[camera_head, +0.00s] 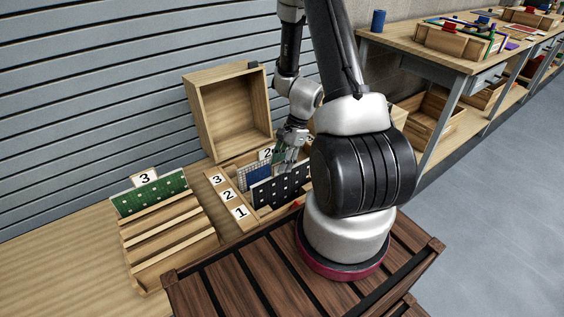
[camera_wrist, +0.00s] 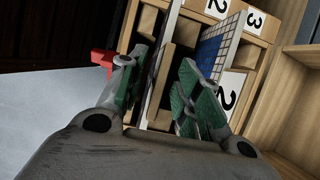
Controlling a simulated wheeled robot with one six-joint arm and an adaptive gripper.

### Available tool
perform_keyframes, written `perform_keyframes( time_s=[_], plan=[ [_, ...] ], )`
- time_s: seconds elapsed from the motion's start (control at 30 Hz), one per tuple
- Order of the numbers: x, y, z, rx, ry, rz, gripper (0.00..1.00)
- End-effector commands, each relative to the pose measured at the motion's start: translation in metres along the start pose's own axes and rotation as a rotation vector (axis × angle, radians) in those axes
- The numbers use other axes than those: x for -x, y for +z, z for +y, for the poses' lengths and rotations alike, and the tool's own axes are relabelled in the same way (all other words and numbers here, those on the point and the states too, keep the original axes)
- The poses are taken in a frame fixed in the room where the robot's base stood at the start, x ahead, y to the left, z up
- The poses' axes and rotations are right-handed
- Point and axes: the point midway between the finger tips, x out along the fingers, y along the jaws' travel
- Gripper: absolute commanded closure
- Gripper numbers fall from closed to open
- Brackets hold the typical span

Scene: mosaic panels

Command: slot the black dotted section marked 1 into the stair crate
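The black dotted section (camera_head: 282,187) stands upright in the front slot of a wooden rack (camera_head: 222,199) labelled 3, 2 and 1. I see no number card on it; its top is partly hidden by my gripper (camera_head: 287,158). In the wrist view my gripper (camera_wrist: 162,88) has its green-padded fingers apart, one on each side of a thin upright panel edge (camera_wrist: 163,70). I cannot tell whether the fingers touch it. The stair crate (camera_head: 170,238) stands left of the rack, with a green dotted section (camera_head: 150,194) marked 3 in its back slot and bare lower steps.
A blue-and-white gridded section (camera_head: 257,173) with a 2 card stands behind the black one; it also shows in the wrist view (camera_wrist: 215,50). An open wooden box (camera_head: 232,110) stands behind the rack. A small red piece (camera_wrist: 103,60) shows beside the left finger.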

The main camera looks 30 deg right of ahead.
Motion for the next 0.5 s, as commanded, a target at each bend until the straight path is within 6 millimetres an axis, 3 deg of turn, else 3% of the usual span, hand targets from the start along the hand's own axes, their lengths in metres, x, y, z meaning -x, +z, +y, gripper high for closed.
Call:
perform_keyframes(
  time_s=[0.17, 0.5],
  plan=[
    [0.012, 0.000, -0.001, 0.001, -0.003, 0.000, 0.66],
    [0.085, 0.000, -0.001, 0.001, -0.005, 0.001, 0.66]
  ],
)
